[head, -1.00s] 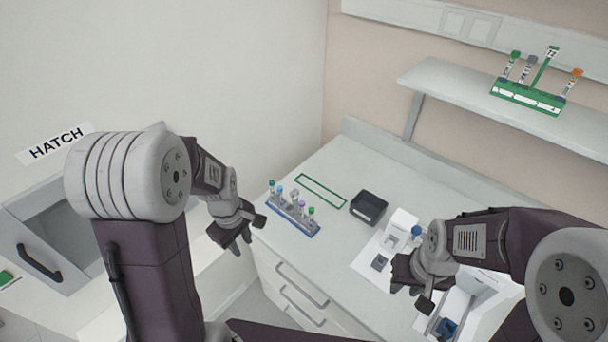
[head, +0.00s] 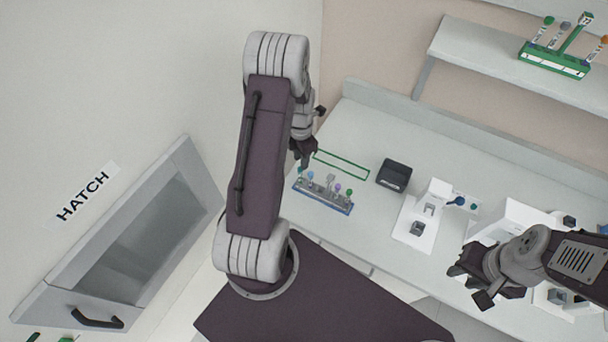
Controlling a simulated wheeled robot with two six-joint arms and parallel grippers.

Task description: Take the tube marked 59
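Several capped tubes stand upright in a blue rack (head: 323,197) on the counter, with green, blue, grey and purple caps. More tubes stand in a green rack (head: 553,62) on the wall shelf, with green, grey and orange caps. The markings are too small to read, so I cannot tell which tube is 59. My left gripper (head: 304,150) is near the left end of the blue rack, partly hidden by my own arm; its opening is unclear. I see no tube in it. My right gripper (head: 471,287) is open and empty at the lower right, in front of the white equipment.
A green outline (head: 341,164) is marked on the counter behind the blue rack. A black box (head: 394,174) and a white device (head: 424,217) stand to its right. The hatch (head: 130,245) is at the left. Bare counter lies between the box and back edge.

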